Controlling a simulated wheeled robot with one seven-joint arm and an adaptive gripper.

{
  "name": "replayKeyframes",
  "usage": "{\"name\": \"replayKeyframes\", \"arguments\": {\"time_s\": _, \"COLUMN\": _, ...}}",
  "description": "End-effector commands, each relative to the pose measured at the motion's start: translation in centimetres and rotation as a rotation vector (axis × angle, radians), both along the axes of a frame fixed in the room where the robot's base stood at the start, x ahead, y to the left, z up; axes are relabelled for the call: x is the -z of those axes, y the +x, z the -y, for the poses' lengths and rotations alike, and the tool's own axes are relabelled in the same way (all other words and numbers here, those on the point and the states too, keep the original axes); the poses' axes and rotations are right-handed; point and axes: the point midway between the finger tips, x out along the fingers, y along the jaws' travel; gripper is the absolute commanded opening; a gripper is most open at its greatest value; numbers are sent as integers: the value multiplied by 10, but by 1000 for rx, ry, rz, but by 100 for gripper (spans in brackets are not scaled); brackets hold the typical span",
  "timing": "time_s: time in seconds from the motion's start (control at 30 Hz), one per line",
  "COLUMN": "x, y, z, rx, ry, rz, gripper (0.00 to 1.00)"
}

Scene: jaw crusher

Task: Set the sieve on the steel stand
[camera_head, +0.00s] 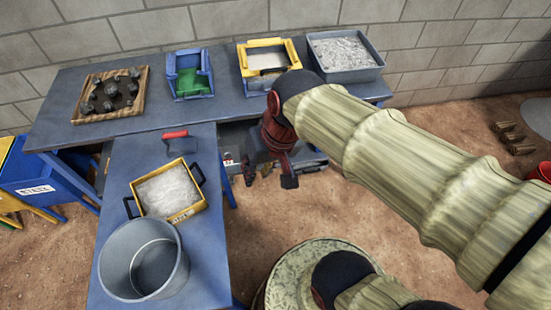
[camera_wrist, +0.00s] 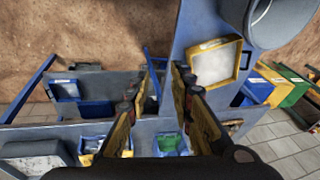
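A yellow-framed square tray (camera_head: 168,192) with black side handles and a pale grey face, which looks like the sieve, lies on the near arm of the blue table. It also shows in the wrist view (camera_wrist: 215,63). A label on its front is too small to read. A blue bin (camera_head: 38,186) labelled "STEEL" stands on the floor left of the table. I cannot tell which object is the steel stand. My gripper (camera_head: 270,180) points down, right of the tray and apart from it. Its fingers are spread and empty in the wrist view (camera_wrist: 166,72).
A grey metal bucket (camera_head: 145,262) stands close in front of the tray. A red-handled tool (camera_head: 175,134) lies behind it. Along the back are a wooden tray of dark rocks (camera_head: 109,95), a blue-green holder (camera_head: 189,75), a yellow-framed holder (camera_head: 266,62) and a grey gravel bin (camera_head: 344,57).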

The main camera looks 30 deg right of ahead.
Motion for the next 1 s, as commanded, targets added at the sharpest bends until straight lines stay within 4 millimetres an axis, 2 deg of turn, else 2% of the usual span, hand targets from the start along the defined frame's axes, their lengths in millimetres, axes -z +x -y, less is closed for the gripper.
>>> {"name": "replayKeyframes", "arguments": {"time_s": 0.1, "x": -21, "y": -11, "z": 17, "rx": -68, "ry": -109, "rz": 125, "gripper": 23}}
{"name": "replayKeyframes", "arguments": {"time_s": 0.3, "x": -39, "y": -19, "z": 33, "rx": -124, "ry": -211, "rz": 228, "gripper": 23}}
{"name": "replayKeyframes", "arguments": {"time_s": 1.0, "x": -41, "y": -20, "z": 35, "rx": -129, "ry": -222, "rz": 237, "gripper": 23}}
